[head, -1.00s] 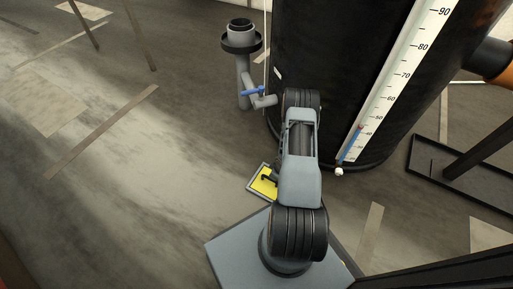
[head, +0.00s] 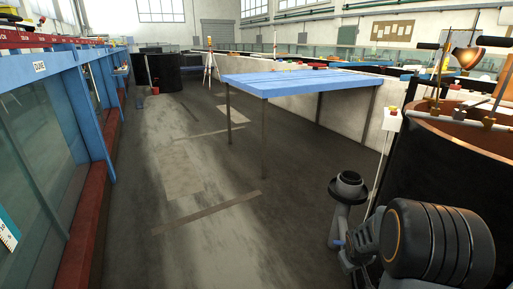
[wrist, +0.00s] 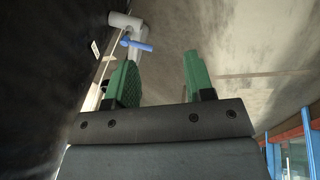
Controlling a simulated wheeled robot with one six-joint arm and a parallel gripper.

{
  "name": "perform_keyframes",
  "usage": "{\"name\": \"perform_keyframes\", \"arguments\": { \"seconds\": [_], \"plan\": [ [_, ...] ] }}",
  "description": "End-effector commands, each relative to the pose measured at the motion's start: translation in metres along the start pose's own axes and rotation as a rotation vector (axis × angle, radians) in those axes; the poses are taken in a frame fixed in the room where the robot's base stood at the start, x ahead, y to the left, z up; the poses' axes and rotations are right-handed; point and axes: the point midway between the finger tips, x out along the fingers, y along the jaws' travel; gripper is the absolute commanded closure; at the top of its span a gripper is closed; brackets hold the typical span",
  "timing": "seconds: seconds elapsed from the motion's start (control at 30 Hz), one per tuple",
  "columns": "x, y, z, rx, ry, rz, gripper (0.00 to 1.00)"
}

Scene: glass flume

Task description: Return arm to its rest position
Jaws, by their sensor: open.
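My gripper (wrist: 160,80) shows in the wrist view with its two green fingers spread apart and nothing between them. Beyond the fingers, at upper left, is a grey pipe (wrist: 122,20) with a blue lever handle (wrist: 137,45). My arm's large dark ribbed joint fills the lower right of the head view, and my gripper is hidden there. The grey pipe with its dark funnel top (head: 348,188) stands just left of that joint, partly covered by my arm.
A large black tank (head: 478,160) with a copper-coloured rim is close at the right. A blue-topped table (head: 300,82) stands ahead. A blue-framed glass flume (head: 62,75) runs along the left. The floor (head: 180,220) between them is largely clear.

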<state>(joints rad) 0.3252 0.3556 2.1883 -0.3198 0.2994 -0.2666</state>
Motion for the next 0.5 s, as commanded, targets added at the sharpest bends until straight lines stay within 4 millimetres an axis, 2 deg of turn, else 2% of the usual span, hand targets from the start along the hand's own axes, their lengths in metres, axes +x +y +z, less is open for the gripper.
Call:
{"name": "perform_keyframes", "arguments": {
  "seconds": [0.03,0.2,0.3,0.4,0.5],
  "plan": [
    [-0.061,0.0,-0.013,0.021,0.016,0.004,0.52],
    [-0.195,-0.023,-0.02,0.112,0.038,-0.023,0.52],
    [-0.263,-0.039,-0.015,0.158,0.051,-0.054,0.52],
    [-0.316,-0.054,-0.005,0.195,0.061,-0.09,0.52],
    [-0.355,-0.067,0.005,0.221,0.068,-0.125,0.52]
  ]
}}
